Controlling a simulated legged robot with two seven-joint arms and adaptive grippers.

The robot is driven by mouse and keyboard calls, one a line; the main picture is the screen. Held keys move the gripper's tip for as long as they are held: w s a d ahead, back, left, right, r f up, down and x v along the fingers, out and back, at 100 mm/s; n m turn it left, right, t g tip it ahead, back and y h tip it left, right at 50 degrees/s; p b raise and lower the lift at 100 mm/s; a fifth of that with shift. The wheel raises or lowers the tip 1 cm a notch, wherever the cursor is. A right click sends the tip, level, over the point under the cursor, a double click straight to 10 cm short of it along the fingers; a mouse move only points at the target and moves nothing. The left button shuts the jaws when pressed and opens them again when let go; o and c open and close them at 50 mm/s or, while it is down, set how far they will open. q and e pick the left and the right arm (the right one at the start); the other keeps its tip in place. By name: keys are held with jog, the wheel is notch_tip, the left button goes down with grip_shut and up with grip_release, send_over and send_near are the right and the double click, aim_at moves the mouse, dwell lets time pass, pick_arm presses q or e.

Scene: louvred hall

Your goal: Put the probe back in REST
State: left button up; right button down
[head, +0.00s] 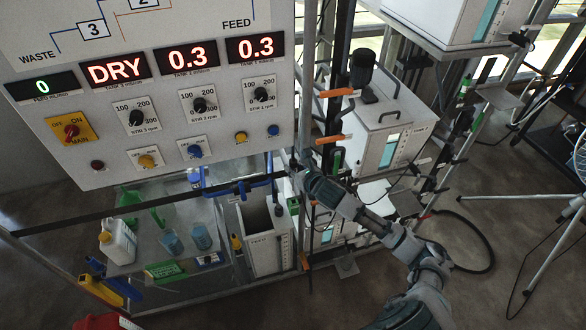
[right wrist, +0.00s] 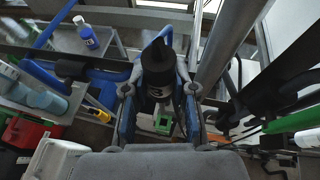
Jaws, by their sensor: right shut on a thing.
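My right gripper (head: 296,170) is beside the post at the panel's lower right corner. In the right wrist view its two fingers (right wrist: 160,88) are closed on either side of a black cylindrical piece (right wrist: 158,68), which I take to be the probe. The probe's lower end is hard to make out. A small green and white block (right wrist: 164,124) shows beyond and below the fingers. I cannot read a REST label in either view. My left gripper is not in view.
The control panel (head: 150,120) stands close on the left. A pole rack (head: 335,130) and white cabinets (head: 385,135) stand right.

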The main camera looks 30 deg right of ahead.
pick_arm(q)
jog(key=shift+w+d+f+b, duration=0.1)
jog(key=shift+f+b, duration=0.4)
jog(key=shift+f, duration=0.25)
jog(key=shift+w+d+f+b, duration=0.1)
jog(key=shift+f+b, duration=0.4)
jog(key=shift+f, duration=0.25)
pick_arm(e)
jog(key=shift+s+a+f, duration=0.1)
jog(key=shift+a+f, duration=0.05)
jog(key=shift+f, duration=1.2)
jog(key=shift+a+f, duration=0.15)
jog(key=shift+f, duration=1.2)
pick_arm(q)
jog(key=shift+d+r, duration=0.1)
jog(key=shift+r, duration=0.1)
pick_arm(e)
jog(key=shift+d, duration=0.3)
pick_arm(q)
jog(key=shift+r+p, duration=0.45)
jog(key=shift+p, duration=0.15)
pick_arm(e)
jog(key=shift+d+r, duration=0.15)
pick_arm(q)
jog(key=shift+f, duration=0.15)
pick_arm(e)
jog(key=shift+f, duration=0.2)
